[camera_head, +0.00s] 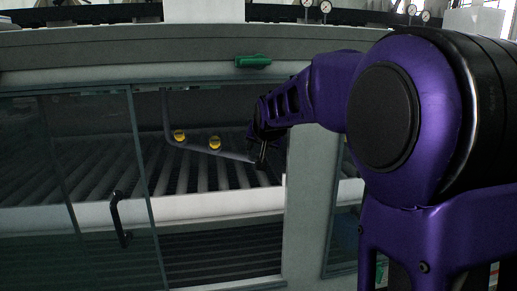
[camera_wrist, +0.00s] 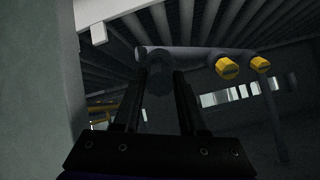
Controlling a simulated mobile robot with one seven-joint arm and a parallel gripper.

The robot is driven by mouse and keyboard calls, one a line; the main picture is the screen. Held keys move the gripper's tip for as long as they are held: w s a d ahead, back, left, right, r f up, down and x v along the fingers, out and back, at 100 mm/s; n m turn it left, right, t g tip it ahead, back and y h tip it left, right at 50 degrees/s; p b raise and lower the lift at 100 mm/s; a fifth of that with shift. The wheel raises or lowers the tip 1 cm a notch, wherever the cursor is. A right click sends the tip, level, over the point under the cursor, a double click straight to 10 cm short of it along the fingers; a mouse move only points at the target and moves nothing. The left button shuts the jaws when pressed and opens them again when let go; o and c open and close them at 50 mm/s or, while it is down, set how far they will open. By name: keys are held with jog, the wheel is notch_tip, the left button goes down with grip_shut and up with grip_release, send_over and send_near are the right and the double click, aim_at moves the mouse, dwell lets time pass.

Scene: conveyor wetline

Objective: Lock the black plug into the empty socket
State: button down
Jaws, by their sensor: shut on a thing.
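My gripper (camera_head: 261,158) reaches through the opening to the right end of a dark grey pipe (camera_head: 236,155). In the wrist view my gripper (camera_wrist: 158,88) is shut on the black plug (camera_wrist: 159,77), which sits between the fingertips in front of the pipe (camera_wrist: 195,53). The plug hides the pipe behind it, so the empty socket does not show and I cannot tell whether the plug is in it. Two yellow plugs (camera_head: 179,135) (camera_head: 214,143) sit along the pipe; they also show in the wrist view (camera_wrist: 227,68) (camera_wrist: 260,64).
Rows of grey rollers (camera_head: 215,177) lie around the pipe inside the cabinet. A grey post (camera_head: 303,190) stands close right of my gripper. A glass door (camera_head: 75,180) with a black handle (camera_head: 118,218) is at the left. A green fixture (camera_head: 253,61) is above the opening.

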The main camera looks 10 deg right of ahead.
jog(key=shift+w+f, duration=0.2)
jog(key=shift+f, duration=0.1)
jog(key=shift+c, duration=1.9)
grip_release()
jog(key=shift+r, duration=0.15)
